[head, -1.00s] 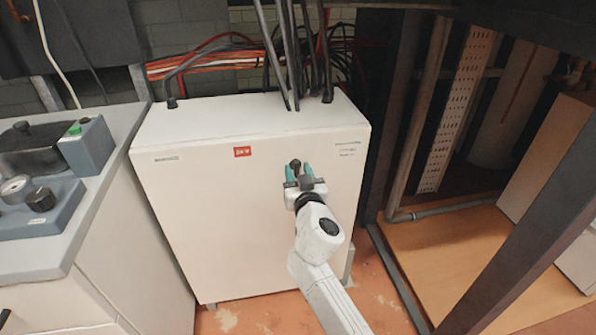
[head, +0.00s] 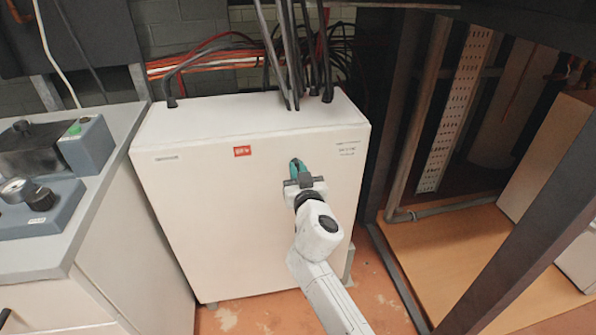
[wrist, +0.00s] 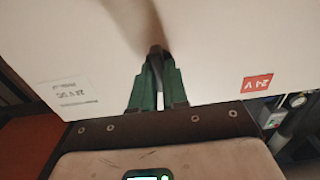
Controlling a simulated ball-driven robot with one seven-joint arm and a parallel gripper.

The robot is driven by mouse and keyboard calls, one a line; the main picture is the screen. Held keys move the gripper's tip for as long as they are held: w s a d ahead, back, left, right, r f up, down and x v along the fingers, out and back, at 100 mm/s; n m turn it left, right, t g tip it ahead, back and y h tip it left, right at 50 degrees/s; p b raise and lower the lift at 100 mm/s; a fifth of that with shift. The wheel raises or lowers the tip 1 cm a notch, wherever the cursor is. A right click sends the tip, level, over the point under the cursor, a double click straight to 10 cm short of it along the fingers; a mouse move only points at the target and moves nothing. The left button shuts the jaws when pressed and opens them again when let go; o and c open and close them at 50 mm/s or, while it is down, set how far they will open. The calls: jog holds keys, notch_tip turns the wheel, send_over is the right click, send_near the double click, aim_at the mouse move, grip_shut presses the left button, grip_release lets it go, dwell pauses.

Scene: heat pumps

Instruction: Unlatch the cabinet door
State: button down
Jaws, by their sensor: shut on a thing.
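The cabinet (head: 215,215) is a white box with a red label (head: 242,151) on its front, and its door looks closed. The dark latch handle (wrist: 156,52) is on the front face, right of the red label in the head view. My gripper (head: 297,165) reaches it from below right. In the wrist view its green fingers (wrist: 157,72) are closed from both sides on the latch handle. The fingers hide most of the handle, so I cannot tell its exact turn.
Dark pipes (head: 290,50) rise from the cabinet top. A grey-topped counter with a gauge (head: 14,190) stands at the left. A dark frame post (head: 515,245) and an open bay with a wooden floor (head: 450,255) are at the right.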

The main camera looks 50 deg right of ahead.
jog(key=shift+n, duration=0.4)
jog(key=shift+w+a+f+n, duration=0.1)
jog(key=shift+a+n, duration=0.05)
jog(key=shift+n, duration=4.1)
jog(key=shift+w+a+f+n, duration=0.1)
jog(key=shift+a+n, duration=0.05)
jog(key=shift+n, duration=4.1)
jog(key=c, duration=1.1)
grip_release()
jog(key=shift+c, duration=0.2)
jog(key=shift+s, duration=0.15)
jog(key=v, duration=1)
jog(key=shift+s+a, duration=0.25)
